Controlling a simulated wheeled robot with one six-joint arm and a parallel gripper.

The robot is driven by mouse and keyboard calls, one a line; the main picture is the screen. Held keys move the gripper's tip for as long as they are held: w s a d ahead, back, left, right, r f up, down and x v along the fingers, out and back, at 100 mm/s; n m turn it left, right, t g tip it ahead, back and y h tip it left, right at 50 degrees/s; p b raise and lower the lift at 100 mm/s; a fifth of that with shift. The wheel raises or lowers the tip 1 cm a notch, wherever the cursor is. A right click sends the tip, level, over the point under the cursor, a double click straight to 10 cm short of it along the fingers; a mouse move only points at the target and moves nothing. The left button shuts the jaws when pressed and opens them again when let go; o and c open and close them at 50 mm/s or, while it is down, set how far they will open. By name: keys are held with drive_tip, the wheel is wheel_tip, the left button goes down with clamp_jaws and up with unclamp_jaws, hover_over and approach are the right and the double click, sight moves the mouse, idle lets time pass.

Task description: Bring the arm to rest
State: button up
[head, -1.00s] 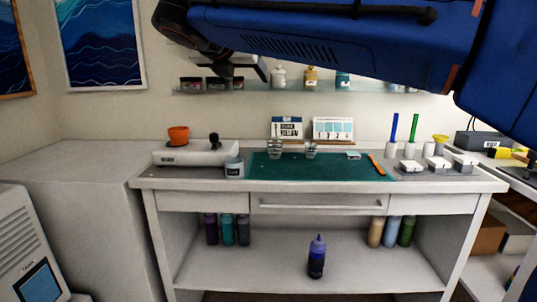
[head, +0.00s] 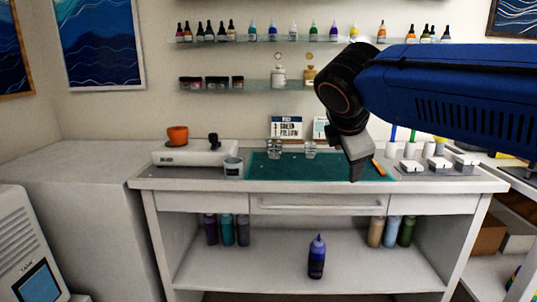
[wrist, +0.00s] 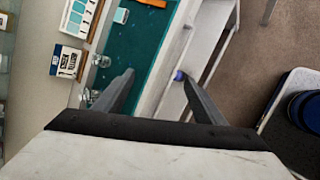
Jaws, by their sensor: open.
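My gripper (head: 357,172) hangs from my blue arm at the right of the head view, pointing down in front of the bench's right half. In the wrist view my gripper (wrist: 157,88) shows two grey fingers spread apart with nothing between them. The green mat (head: 262,170) lies on the bench top behind it, and it also shows in the wrist view (wrist: 130,50). My gripper hides part of the mat's right side. I cannot tell its exact height above the bench.
A purple bottle (head: 317,258) stands on the lower shelf. Glass shelves (head: 225,86) with bottles line the wall. Floor shows in the wrist view (wrist: 268,55).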

drive_tip(key=s+d+f+m+g+y, duration=0.1)
drive_tip(key=s+d+f+m, duration=0.4)
drive_tip(key=s+f+m, duration=0.5)
drive_tip(key=s+d+f+m+g+y, duration=0.2)
drive_tip(key=s+d+f+m, duration=0.3)
drive_tip(key=s+f+m, duration=0.4)
wheel_tip(320, 180, down, 6)
drive_tip(key=shift+s+d+f+m, duration=0.1)
drive_tip(key=shift+s+d+m, duration=0.25)
drive_tip(key=shift+s, duration=0.9)
